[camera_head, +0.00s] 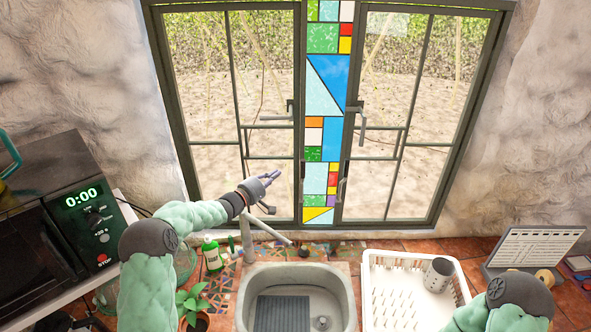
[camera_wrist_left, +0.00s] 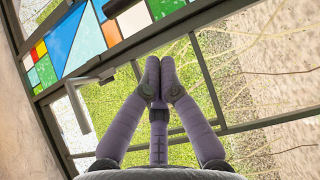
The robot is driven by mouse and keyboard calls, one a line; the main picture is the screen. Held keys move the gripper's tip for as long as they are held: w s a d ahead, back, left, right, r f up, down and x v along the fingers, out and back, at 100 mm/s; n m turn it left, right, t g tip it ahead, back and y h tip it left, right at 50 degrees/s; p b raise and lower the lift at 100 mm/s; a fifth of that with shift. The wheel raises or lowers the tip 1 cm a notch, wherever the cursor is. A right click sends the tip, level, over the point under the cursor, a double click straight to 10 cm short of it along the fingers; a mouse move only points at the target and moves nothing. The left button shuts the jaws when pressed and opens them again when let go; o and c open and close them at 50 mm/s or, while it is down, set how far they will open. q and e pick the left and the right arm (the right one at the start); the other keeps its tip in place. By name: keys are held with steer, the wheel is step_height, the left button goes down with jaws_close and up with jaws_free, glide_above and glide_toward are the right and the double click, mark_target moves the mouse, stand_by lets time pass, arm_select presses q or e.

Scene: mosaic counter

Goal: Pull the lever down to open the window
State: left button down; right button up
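The double window (camera_head: 297,120) has dark metal frames on both sides of a stained-glass strip. A grey lever (camera_head: 291,108) is on the left window's inner edge, and another lever (camera_head: 360,128) is on the right window. Lower handles (camera_head: 342,188) show beneath. My left gripper (camera_head: 270,178) is in front of the left window's lower part, below its lever and apart from it. In the left wrist view, the purple fingers (camera_wrist_left: 160,72) are drawn together with nothing visible between them. A grey lever (camera_wrist_left: 88,78) shows left of the fingers, not touching them. My right gripper is out of view.
Below the window are a faucet (camera_head: 262,238), a sink (camera_head: 243,305) and a white dish rack (camera_head: 368,300) with a cup (camera_head: 438,274). A green bottle (camera_head: 211,254), a plant (camera_head: 192,300) and a microwave (camera_head: 60,250) are at the left. A calendar stand (camera_head: 535,247) is at the right.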

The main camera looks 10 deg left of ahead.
arm_select(q)
steer(key=p, duration=0.2)
glide_above(302, 183)
steer(key=w+a, duration=0.1)
steer(key=a, duration=0.3)
steer(key=shift+s+d+p, duration=0.7)
steer(key=shift+s+d, duration=0.3)
steer(key=shift+s, duration=0.1)
steer(key=shift+s+f, duration=0.1)
steer(key=shift+f, duration=0.05)
